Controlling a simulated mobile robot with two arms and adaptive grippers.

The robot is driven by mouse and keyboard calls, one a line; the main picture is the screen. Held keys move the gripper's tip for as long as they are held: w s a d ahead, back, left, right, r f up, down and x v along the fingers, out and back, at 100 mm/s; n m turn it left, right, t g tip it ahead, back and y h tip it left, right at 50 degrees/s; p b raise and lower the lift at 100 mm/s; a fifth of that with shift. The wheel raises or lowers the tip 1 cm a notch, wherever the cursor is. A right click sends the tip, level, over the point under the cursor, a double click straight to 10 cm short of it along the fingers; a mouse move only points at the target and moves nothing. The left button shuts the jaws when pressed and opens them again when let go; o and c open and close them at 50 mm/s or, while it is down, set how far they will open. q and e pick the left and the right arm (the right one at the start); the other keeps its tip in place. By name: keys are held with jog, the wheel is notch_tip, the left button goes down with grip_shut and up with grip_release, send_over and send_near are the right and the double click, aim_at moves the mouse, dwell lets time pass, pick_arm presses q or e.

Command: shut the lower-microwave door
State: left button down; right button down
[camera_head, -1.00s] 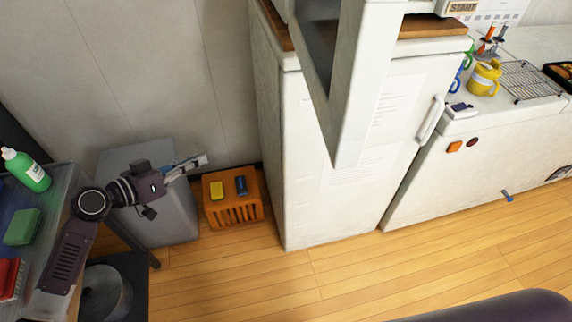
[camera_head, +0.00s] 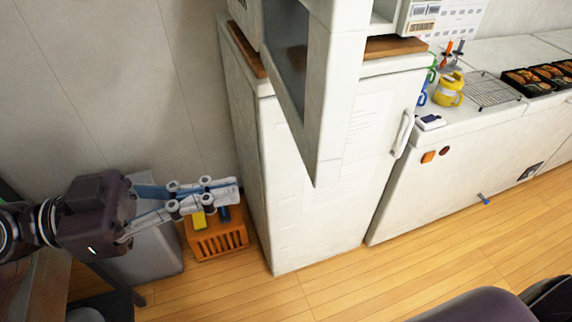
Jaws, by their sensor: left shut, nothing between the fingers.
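The lower-microwave door (camera_head: 342,90) hangs open at the top middle, swung out toward me, with its dark window on its left side. The microwave body (camera_head: 390,14) shows only in part at the top, behind the door, on a wooden board (camera_head: 396,46) over a white fridge (camera_head: 310,190). My left gripper (camera_head: 238,190) is at the left, shut and empty, pointing right. It is left of the door and lower in the picture, apart from it, in front of the orange crate. My right gripper is not in view.
An orange crate (camera_head: 220,244) with a yellow and a blue item stands on the floor left of the fridge. A grey bin (camera_head: 155,255) is beside it. A counter at right holds a yellow mug (camera_head: 450,90), a wire rack (camera_head: 493,91) and bento trays (camera_head: 540,78). The middle floor is clear.

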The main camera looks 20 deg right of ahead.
aim_at(309, 175)
pick_arm(q)
jog(key=d+p, duration=0.2)
jog(key=d, duration=0.2)
jog(key=d+p, duration=0.2)
jog(key=d, duration=0.2)
jog(key=shift+s+r+p, duration=0.2)
jog(key=shift+p, duration=0.2)
jog(key=shift+s+d+f, duration=0.1)
jog(key=shift+d+f, duration=0.05)
jog(key=shift+d, duration=0.3)
jog(key=shift+f, duration=0.1)
